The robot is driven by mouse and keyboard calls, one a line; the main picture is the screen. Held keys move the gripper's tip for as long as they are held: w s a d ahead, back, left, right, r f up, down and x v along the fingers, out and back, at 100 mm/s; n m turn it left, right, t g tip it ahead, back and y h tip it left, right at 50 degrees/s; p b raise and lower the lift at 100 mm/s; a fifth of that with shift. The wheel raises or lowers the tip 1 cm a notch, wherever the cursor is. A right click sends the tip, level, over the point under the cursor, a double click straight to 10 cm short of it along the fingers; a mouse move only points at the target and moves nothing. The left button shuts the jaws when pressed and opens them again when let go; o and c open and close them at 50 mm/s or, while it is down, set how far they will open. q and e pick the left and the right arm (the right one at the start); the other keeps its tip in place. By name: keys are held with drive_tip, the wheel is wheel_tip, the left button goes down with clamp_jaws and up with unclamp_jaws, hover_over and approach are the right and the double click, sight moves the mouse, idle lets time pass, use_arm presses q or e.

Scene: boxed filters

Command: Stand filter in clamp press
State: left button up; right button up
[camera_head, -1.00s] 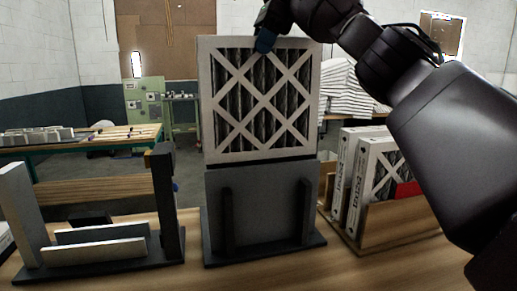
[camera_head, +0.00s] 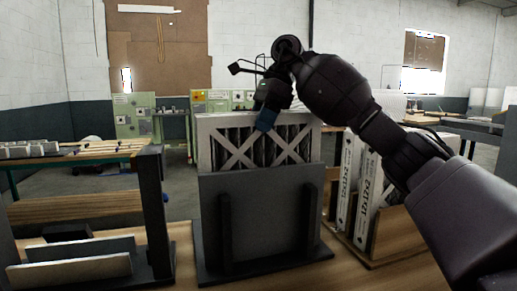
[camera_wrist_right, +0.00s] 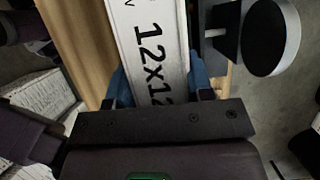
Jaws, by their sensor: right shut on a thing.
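The filter (camera_head: 230,133) has a white frame with diagonal slats over dark pleats. It is upright, its lower part hidden behind the dark grey front panel (camera_head: 258,215) of the centre stand, which looks like the clamp press. My right gripper (camera_head: 266,119) is shut on the filter's top edge. In the right wrist view, blue fingers (camera_wrist_right: 159,88) sit on either side of the white, printed filter edge (camera_wrist_right: 150,40). The filter's bottom is hidden, so I cannot tell whether it touches the base. My left gripper is not in view.
A wooden rack (camera_head: 405,232) with boxed filters (camera_head: 358,190) stands right of the stand, below my right arm. At left is a fixture with a dark post (camera_head: 153,210) and low pale plates (camera_head: 72,262). A green-legged bench (camera_head: 85,152) is behind.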

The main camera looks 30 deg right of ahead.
sight(261, 143)
wheel_tip(261, 143, down, 6)
drive_tip(key=shift+w+r+b, duration=0.1)
drive_tip(key=shift+r+b, duration=0.05)
drive_tip(key=shift+b, duration=0.25)
drive_tip(key=shift+r, duration=0.1)
drive_tip(key=o, duration=1.4)
drive_tip(key=shift+c, duration=0.2)
drive_tip(key=p+v, duration=0.2)
drive_tip(key=v, duration=0.9)
drive_tip(key=shift+r, duration=0.25)
drive_tip(key=shift+d+r, duration=0.2)
